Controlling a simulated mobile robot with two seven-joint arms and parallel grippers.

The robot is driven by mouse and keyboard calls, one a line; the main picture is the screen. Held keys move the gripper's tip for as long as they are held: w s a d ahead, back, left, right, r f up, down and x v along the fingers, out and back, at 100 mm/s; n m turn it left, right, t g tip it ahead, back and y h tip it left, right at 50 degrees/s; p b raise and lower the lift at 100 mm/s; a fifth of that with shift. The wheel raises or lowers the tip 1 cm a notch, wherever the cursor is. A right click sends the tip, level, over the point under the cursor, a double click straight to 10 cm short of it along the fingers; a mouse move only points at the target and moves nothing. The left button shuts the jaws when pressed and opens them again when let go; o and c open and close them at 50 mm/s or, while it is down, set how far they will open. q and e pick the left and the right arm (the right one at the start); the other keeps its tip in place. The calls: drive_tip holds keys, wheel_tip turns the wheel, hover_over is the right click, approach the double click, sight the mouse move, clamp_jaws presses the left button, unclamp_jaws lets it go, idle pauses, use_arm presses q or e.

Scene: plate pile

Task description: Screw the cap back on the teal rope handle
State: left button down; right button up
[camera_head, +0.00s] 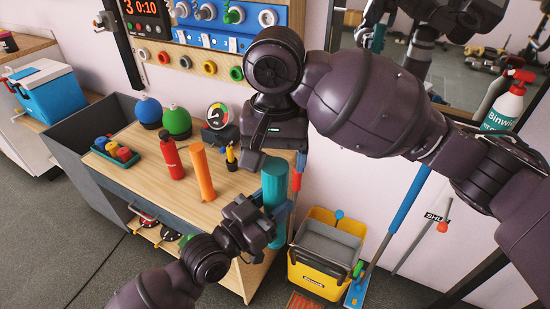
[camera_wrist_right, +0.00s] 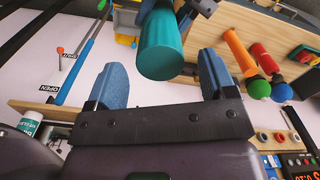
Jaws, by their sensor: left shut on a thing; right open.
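A teal cylindrical handle (camera_head: 274,185) stands roughly upright at the right end of the wooden workbench. My left gripper (camera_head: 268,222) is shut on its lower part. In the right wrist view, the handle (camera_wrist_right: 162,48) comes down from the top with its smooth round end facing the camera. My right gripper (camera_head: 279,152) is above the handle's upper end, pointing down. Its two blue fingers (camera_wrist_right: 165,82) are apart, with the handle's end showing between and beyond them. Nothing is gripped there. I cannot make out a separate cap or any rope.
The workbench (camera_head: 130,178) carries an orange cylinder (camera_head: 202,175), a red bottle (camera_head: 171,157), blue and green round-topped items and a gauge (camera_head: 217,116). A yellow mop bucket (camera_head: 318,272) stands on the floor to the right, beside a blue-handled mop (camera_head: 403,213).

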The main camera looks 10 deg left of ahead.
drive_tip(key=shift+r, duration=0.1)
drive_tip(key=shift+w+r, duration=0.15)
drive_tip(key=shift+r, duration=0.2)
drive_tip(key=r, duration=0.1)
drive_tip(key=w+r+t, duration=0.1)
drive_tip(key=r+n, duration=0.1)
drive_tip(key=shift+w+d+h, duration=0.15)
drive_tip(key=shift+d+h, duration=0.2)
drive_tip(key=shift+h, duration=0.05)
drive_tip(key=n, duration=0.2)
drive_tip(key=shift+d+r+n, duration=0.1)
drive_tip(key=shift+r+n, duration=0.1)
drive_tip(key=shift+n, duration=0.2)
drive_tip(key=n, duration=0.7)
drive_tip(key=shift+s+f, duration=0.15)
drive_tip(key=shift+s, duration=0.15)
drive_tip(key=n, duration=0.4)
drive_tip(key=shift+s+a+f+g, duration=0.25)
drive_tip(key=shift+s+g, duration=0.1)
drive_tip(key=shift+g, duration=0.05)
drive_tip(key=n, duration=0.3)
drive_tip(key=shift+s+a+y, duration=0.1)
drive_tip(key=shift+a+y, duration=0.1)
drive_tip(key=shift+y, duration=0.2)
